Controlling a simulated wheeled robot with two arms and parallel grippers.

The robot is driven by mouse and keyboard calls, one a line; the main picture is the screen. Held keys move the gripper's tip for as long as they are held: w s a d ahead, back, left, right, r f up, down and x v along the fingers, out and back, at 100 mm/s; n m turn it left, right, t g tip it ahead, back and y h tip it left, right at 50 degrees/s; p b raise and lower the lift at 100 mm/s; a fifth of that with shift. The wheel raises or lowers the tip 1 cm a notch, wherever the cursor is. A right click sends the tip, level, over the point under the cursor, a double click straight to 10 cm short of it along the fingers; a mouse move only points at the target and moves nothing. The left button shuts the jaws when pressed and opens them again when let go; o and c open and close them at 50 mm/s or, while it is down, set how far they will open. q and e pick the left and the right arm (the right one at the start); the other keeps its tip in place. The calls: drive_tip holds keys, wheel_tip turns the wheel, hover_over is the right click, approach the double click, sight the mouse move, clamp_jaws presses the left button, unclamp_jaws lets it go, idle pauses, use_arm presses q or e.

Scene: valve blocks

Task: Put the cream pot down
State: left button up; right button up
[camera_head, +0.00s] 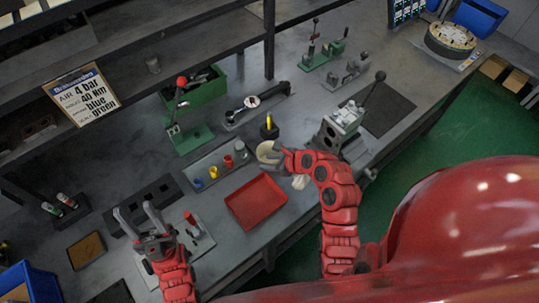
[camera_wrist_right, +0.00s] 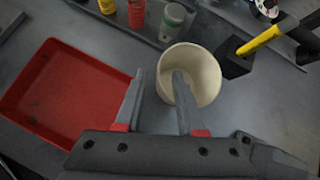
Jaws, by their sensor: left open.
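The cream pot (camera_wrist_right: 206,84) is a round, open-topped cup. It stands on the grey bench in the right wrist view and also shows in the head view (camera_head: 266,154). My right gripper (camera_wrist_right: 158,74) is at the pot with its fingers apart. One finger overlaps the pot's opening, and the other is outside its left side, with a visible gap to the wall. I cannot tell how deep the first finger reaches. My left gripper (camera_head: 138,217) is open and empty at the lower left of the bench.
A red tray (camera_head: 257,201) lies left of the pot. A black block with a yellow handle (camera_head: 269,122) stands close to the pot. Several small coloured containers (camera_head: 213,171) stand in a row behind the tray. A valve block (camera_head: 342,122) stands to the right.

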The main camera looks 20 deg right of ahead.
drive_tip(key=shift+x, duration=0.85)
clamp_jaws()
